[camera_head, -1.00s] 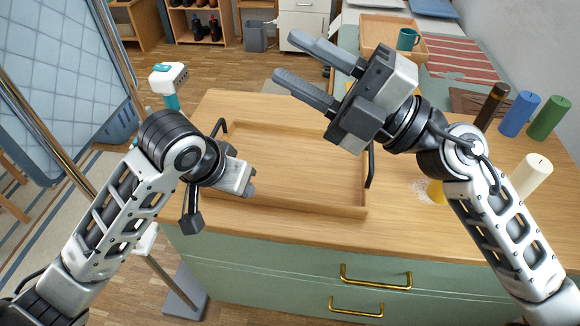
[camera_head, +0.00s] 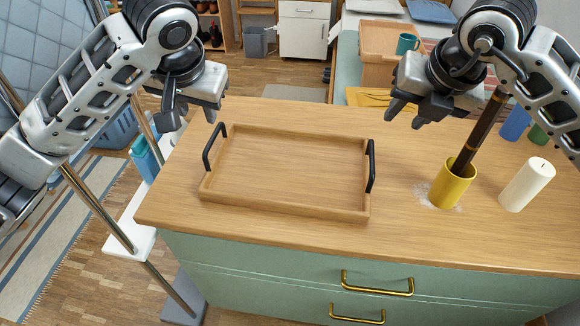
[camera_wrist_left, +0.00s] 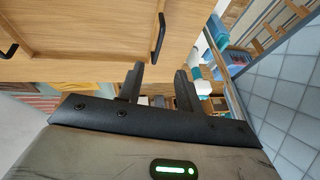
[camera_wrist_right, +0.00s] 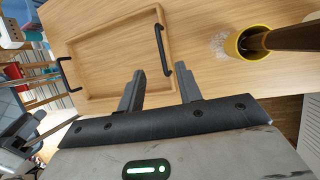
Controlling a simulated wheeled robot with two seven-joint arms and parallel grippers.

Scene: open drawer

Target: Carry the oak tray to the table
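The oak tray (camera_head: 285,203) lies flat on the wooden top of the green drawer cabinet, with a black handle at each short end. It is empty. The left handle (camera_head: 211,146) and right handle (camera_head: 371,165) stand up from its sides. My left gripper (camera_head: 192,122) is above and just beyond the left handle, apart from it; its fingers show spread in the left wrist view (camera_wrist_left: 160,85). My right gripper (camera_head: 405,117) is above and behind the right handle, also apart; the right wrist view (camera_wrist_right: 160,92) shows its fingers spread and empty. The destination table cannot be clearly told.
A yellow cup (camera_head: 452,186) holding a dark rod stands right of the tray, with white grains beside it. A cream candle (camera_head: 527,185) stands further right. Behind, another surface holds a wooden box (camera_head: 380,40) and teal mug (camera_head: 407,43). Brass-handled drawers (camera_head: 377,284) are in front.

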